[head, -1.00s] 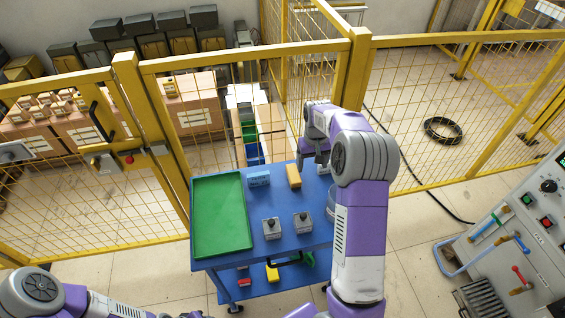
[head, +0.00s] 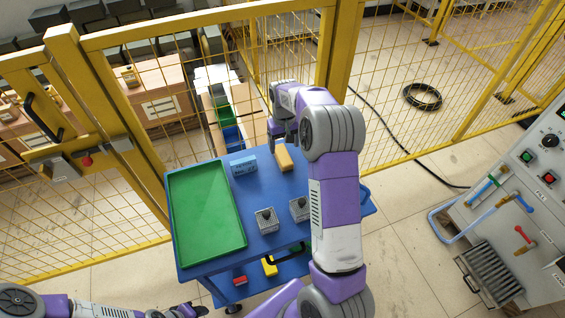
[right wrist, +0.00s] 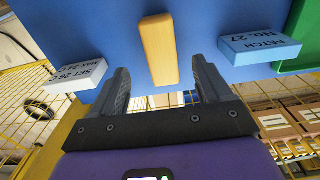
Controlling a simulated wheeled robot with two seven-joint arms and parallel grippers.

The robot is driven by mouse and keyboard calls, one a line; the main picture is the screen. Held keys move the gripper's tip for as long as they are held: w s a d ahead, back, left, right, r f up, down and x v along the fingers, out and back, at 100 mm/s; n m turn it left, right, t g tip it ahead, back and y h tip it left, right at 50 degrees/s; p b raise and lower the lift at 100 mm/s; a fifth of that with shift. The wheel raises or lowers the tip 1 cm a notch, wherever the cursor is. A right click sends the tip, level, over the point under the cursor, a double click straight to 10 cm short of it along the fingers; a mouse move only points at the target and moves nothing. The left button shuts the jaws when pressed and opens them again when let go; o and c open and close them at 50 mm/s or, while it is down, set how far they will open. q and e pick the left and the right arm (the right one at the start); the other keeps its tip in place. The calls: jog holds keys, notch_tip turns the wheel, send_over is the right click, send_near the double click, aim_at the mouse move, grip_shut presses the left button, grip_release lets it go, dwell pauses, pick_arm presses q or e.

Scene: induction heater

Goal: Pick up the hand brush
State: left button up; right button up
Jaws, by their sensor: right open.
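The hand brush shows as a tan, wood-coloured bar (head: 284,158) lying on the blue cart top (head: 215,262), near its far edge. In the right wrist view the brush (right wrist: 159,50) lies ahead of my right gripper (right wrist: 160,78), lined up between its two spread fingers. The gripper is open and empty, and no contact with the brush shows. In the head view my right gripper (head: 280,138) is just beyond the brush, partly hidden by my arm. Any bristles are hidden. My left arm shows at the bottom left, its gripper at the frame edge and unclear.
A blue box (head: 243,164) lies left of the brush, and a green tray (head: 207,215) fills the cart's left side. Two grey blocks with knobs (head: 266,220) stand nearer. The right wrist view shows a white labelled box (right wrist: 75,77). Yellow mesh fencing (head: 200,30) stands behind.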

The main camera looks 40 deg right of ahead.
aim_at(283, 154)
jog(key=f, duration=0.2)
jog(key=f+b, duration=0.1)
jog(key=f, duration=0.2)
jog(key=f+b, duration=0.1)
jog(key=f, duration=0.1)
jog(key=shift+w+f, duration=0.15)
jog(key=shift+w, duration=0.2)
jog(key=shift+c, duration=0.2)
jog(key=c, duration=1)
notch_tip(283, 154, up, 10)
jog(key=p, duration=0.2)
jog(key=shift+p, duration=0.35)
jog(key=shift+c, duration=0.2)
